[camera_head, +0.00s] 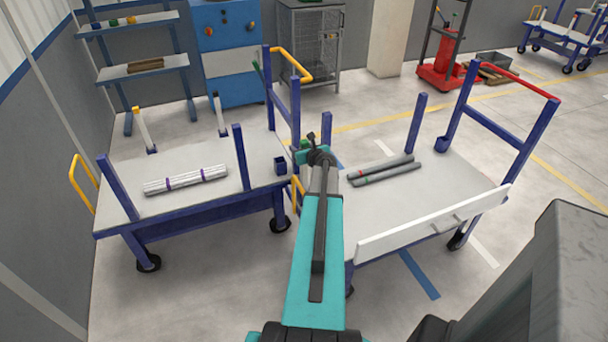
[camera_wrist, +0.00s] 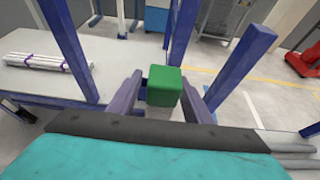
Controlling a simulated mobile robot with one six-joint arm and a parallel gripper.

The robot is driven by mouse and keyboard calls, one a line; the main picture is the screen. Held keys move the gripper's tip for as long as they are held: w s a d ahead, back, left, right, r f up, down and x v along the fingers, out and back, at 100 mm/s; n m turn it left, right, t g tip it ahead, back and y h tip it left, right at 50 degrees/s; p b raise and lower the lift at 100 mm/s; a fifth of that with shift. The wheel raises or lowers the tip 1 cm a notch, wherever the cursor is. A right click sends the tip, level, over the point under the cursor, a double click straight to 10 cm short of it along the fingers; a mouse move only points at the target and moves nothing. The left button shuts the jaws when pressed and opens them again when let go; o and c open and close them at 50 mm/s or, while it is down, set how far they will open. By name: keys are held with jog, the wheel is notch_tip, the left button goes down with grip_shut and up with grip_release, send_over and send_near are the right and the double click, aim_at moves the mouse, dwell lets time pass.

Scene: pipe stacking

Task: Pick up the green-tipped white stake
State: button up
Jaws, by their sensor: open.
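In the wrist view, the green tip (camera_wrist: 163,86) of the stake shows close up as a square block, with a little white below it. It sits between the two fingers of my gripper (camera_wrist: 160,97), which stand open on either side with room around the tip. Most of the stake's shaft is hidden.
The left cart (camera_head: 125,168) carries a purple-strapped pipe bundle (camera_head: 186,180), an orange-tipped stake (camera_head: 142,128) and a black-tipped one (camera_head: 219,116). The right cart (camera_head: 410,200) holds grey pipes (camera_head: 385,170). Blue posts (camera_wrist: 240,65) rise close to my gripper.

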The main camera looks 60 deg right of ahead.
dwell(0.4)
grip_shut()
jog(key=shift+r, duration=0.1)
notch_tip(320, 180, up, 10)
jog(key=shift+p, duration=0.3)
dwell(0.5)
dwell(0.6)
notch_tip(320, 180, up, 10)
jog(key=p, duration=0.9)
jog(key=shift+p, duration=0.3)
dwell(0.4)
jog(key=shift+w, duration=0.15)
